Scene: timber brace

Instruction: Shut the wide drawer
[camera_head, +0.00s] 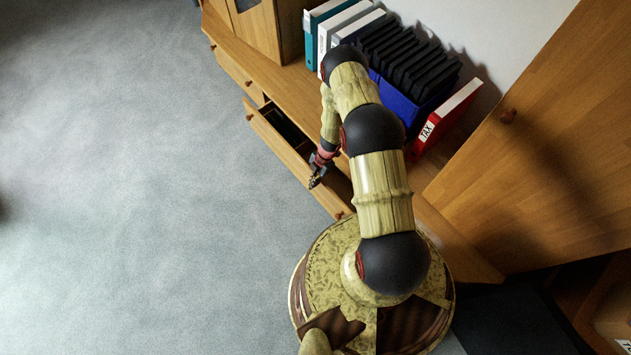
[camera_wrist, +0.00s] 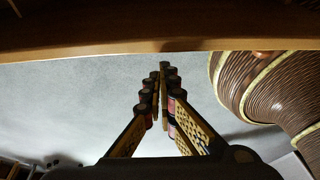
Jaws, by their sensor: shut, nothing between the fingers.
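The wide drawer (camera_head: 285,153) is pulled out from the low wooden cabinet in the head view. Its dark inside shows behind the front panel, and round knobs sit near the two ends of the front. My gripper (camera_head: 314,183) is shut and empty, close to the front panel nearer its lower right end. I cannot tell whether it touches the panel. In the wrist view my gripper's fingers (camera_wrist: 160,75) are together, with grey carpet beyond them. A wooden edge (camera_wrist: 130,45) crosses the top of that view, probably part of the drawer or cabinet.
Another drawer (camera_head: 236,74) further up looks nearly closed. Binders (camera_head: 335,25), a blue file box (camera_head: 400,103) and a red TAX binder (camera_head: 445,115) stand on the cabinet top. A large wooden door panel (camera_head: 540,140) is at right. Carpet (camera_head: 130,200) at left is clear.

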